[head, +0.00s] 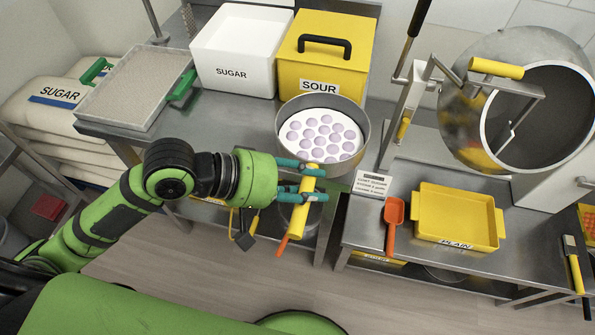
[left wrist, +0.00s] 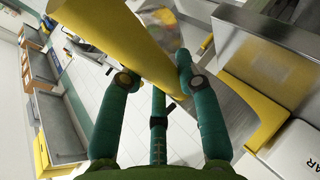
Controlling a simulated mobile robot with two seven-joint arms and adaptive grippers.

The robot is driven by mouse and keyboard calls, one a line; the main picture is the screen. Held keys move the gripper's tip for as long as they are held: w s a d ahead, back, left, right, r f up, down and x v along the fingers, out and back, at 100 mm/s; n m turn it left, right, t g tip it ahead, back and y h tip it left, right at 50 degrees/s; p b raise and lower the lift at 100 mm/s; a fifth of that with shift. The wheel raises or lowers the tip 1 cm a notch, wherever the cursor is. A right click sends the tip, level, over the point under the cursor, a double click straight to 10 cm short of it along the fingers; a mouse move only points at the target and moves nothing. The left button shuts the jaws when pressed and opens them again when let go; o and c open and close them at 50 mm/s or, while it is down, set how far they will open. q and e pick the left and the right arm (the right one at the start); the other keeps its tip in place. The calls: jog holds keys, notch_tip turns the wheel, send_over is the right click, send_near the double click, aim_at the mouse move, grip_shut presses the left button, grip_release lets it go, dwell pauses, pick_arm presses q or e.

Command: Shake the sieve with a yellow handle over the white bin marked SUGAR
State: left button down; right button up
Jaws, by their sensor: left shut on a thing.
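The round metal sieve (head: 325,101) holds several pale purple gummies on its white base. Its yellow handle (head: 304,212) points toward me. My left gripper (head: 312,181) is shut on this handle, and the teal fingers also close around it in the left wrist view (left wrist: 155,95). The sieve is in front of the yellow SOUR bin (head: 350,66), to the right of and nearer than the white SUGAR bin (head: 231,73). The SUGAR bin is at the back left, its inside looking white. Part of a white bin shows at the right edge of the left wrist view (left wrist: 298,148). My right gripper is out of view.
A framed mesh tray (head: 137,87) with green handles lies left of the SUGAR bin. A yellow PLAIN tray (head: 456,217) and an orange scoop (head: 394,224) lie on the right bench. A metal drum (head: 500,80) stands behind them.

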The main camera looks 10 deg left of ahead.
pick_arm(q)
jog(key=shift+s+d+r, duration=0.15)
jog(key=shift+r, duration=0.05)
jog(key=c, duration=1.4)
grip_release()
jog(key=shift+c, duration=0.2)
grip_shut()
